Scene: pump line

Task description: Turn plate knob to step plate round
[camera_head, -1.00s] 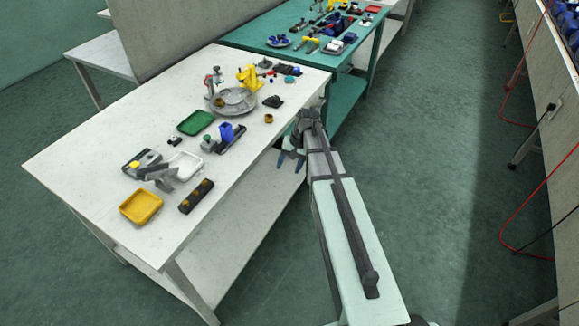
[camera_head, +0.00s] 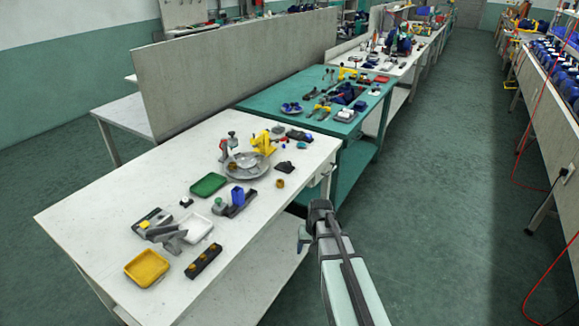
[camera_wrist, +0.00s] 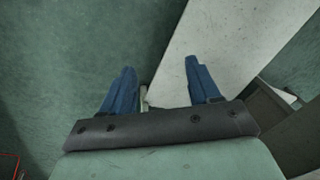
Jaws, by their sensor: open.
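The round grey plate (camera_head: 262,171) lies flat on the white table, toward its far end. A small brownish knob-like part (camera_head: 233,166) shows at the plate's left side; I cannot tell for certain that it is the plate knob. My gripper (camera_head: 303,237) is off the table's right edge, near and to the right of the plate, touching nothing. In the wrist view my gripper (camera_wrist: 157,80) shows two blue fingers spread apart with nothing between them. The plate is not in the wrist view.
The white table (camera_head: 100,220) also carries a yellow tray (camera_head: 147,269), a green tray (camera_head: 208,185), a white tray (camera_head: 197,229) and a black block (camera_head: 203,262). A yellow fixture (camera_head: 262,143) stands behind the plate. A teal table (camera_head: 280,93) adjoins behind. The aisle at right is clear.

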